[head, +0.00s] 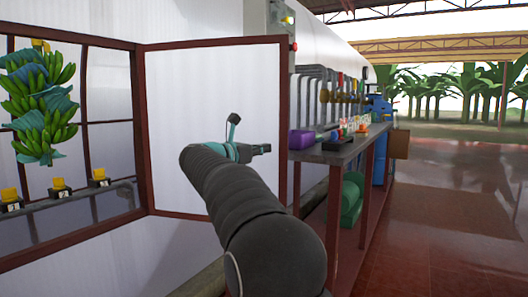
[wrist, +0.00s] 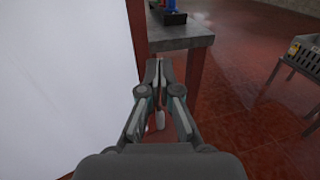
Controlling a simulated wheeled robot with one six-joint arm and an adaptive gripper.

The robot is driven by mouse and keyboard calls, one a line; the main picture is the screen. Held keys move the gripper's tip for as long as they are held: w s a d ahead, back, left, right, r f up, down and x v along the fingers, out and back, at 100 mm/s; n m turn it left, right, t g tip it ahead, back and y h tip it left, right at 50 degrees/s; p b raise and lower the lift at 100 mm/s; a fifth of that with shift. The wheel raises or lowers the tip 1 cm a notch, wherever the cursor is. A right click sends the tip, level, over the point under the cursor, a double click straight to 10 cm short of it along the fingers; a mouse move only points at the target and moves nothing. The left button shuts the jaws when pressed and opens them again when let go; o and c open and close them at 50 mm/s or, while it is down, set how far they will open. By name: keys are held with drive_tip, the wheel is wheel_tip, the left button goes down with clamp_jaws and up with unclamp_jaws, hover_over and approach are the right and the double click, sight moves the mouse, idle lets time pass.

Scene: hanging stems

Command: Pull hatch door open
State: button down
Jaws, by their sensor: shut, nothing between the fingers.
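The hatch door (head: 215,90) is a white panel in a red-brown frame. It stands swung out from the hatch opening (head: 139,120), hinged at its left side, and the opening at left is uncovered. My gripper (head: 266,149) is shut and empty, and appears in front of the door near its right edge. In the wrist view the door (wrist: 60,80) fills the left side, and my closed fingers (wrist: 159,66) are just right of its frame edge. I cannot tell whether they touch it. No handle shows clearly.
A banana bunch (head: 40,100) hangs inside the opening, above a pipe with yellow-topped blocks (head: 60,187). Right of the door is a workbench (head: 340,152) with a purple bin (head: 301,139) and small items. A grey cart (wrist: 300,60) stands at far right. The red floor (head: 440,230) at right is clear.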

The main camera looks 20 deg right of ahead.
drive_tip(key=s+a+b, duration=0.1)
drive_tip(key=s+a, duration=0.7)
drive_tip(key=s, duration=0.1)
drive_tip(key=shift+s+b, duration=0.4)
drive_tip(key=shift+a, duration=0.1)
